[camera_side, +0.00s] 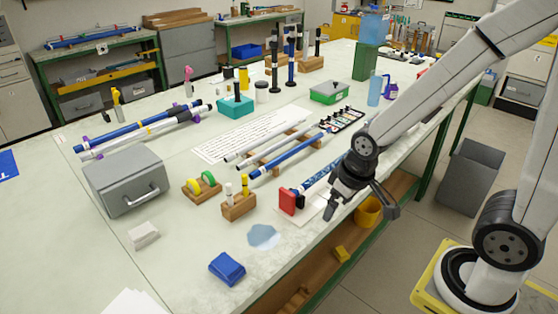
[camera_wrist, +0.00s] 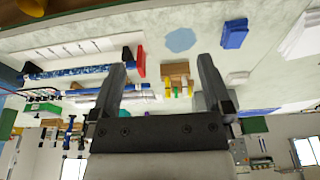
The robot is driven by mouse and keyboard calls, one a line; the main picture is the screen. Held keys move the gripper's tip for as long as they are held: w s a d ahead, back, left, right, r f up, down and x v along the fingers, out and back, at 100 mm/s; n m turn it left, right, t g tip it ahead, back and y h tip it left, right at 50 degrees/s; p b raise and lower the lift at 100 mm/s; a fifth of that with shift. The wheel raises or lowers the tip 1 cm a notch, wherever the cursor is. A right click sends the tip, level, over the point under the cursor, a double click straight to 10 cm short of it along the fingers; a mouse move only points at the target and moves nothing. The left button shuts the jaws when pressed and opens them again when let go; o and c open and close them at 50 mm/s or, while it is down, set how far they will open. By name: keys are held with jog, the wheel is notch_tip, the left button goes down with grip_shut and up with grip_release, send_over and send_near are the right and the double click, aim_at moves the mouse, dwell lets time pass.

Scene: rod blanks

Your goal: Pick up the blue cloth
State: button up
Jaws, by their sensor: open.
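The blue cloth (camera_side: 227,268), a dark blue folded pad, lies on the pale bench top near its front edge, at the lower left of the side view. In the wrist view it shows at the top right (camera_wrist: 234,33), beyond the fingertips. A flat light-blue patch (camera_side: 263,236) lies beside it; I cannot tell whether it is a spill or a thin sheet. My gripper (camera_side: 361,208) is open and empty, above the bench's front edge, to the right of the cloth and well apart from it. Its two fingers also show in the wrist view (camera_wrist: 162,64).
A grey box (camera_side: 125,180) and a whitish block (camera_side: 143,235) are to the left. Rods lie behind. The bench around the cloth is mostly clear.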

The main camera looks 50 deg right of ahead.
jog(key=n+g, duration=0.1)
jog(key=g, duration=0.2)
send_over(226, 263)
jog(key=f, duration=1.1)
jog(key=shift+d+f, duration=0.35)
jog(key=shift+w+a+f, duration=0.1)
jog(key=shift+a+f, duration=0.3)
jog(key=shift+a, duration=0.05)
jog(key=shift+f, duration=1.3)
jog(key=shift+f, duration=0.1)
jog(key=shift+f, duration=2.5)
